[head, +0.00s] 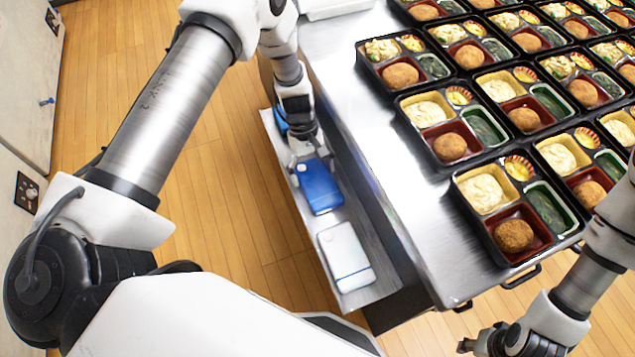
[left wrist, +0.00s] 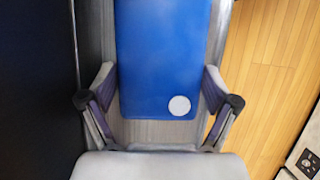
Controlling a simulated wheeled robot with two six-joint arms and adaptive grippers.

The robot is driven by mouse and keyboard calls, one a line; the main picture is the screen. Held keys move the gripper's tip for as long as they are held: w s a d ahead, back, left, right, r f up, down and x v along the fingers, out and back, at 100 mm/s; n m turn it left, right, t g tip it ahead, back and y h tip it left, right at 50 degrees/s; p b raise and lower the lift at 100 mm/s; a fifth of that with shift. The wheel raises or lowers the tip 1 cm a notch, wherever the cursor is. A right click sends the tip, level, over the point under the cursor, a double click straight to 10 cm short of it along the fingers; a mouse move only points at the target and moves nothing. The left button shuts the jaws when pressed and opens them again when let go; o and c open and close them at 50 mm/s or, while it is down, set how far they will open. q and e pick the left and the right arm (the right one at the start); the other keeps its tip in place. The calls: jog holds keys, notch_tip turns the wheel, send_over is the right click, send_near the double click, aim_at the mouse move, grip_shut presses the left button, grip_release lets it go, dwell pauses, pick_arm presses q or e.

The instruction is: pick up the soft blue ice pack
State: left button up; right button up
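A blue ice pack (head: 320,187) lies flat on the low shelf beside the steel table in the head view. In the left wrist view the blue pack (left wrist: 165,55), with a white round spot, lies between the two fingers. My left gripper (head: 306,152) is over the far end of this pack. Its fingers (left wrist: 160,78) are spread, one beside each long edge; whether they touch the pack I cannot tell. My right gripper (head: 478,342) is at the bottom right, far from the pack, its fingers too small to judge.
A white pack (head: 347,256) lies on the shelf (head: 268,118) nearer me. Another blue item (head: 280,122) is partly hidden behind my left gripper. The steel table (head: 345,75) stands right beside the shelf and holds several filled bento trays (head: 455,185). Wooden floor is clear on the left.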

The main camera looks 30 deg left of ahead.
pick_arm(q)
jog(key=shift+c, duration=1.1)
jog(key=shift+r, duration=0.1)
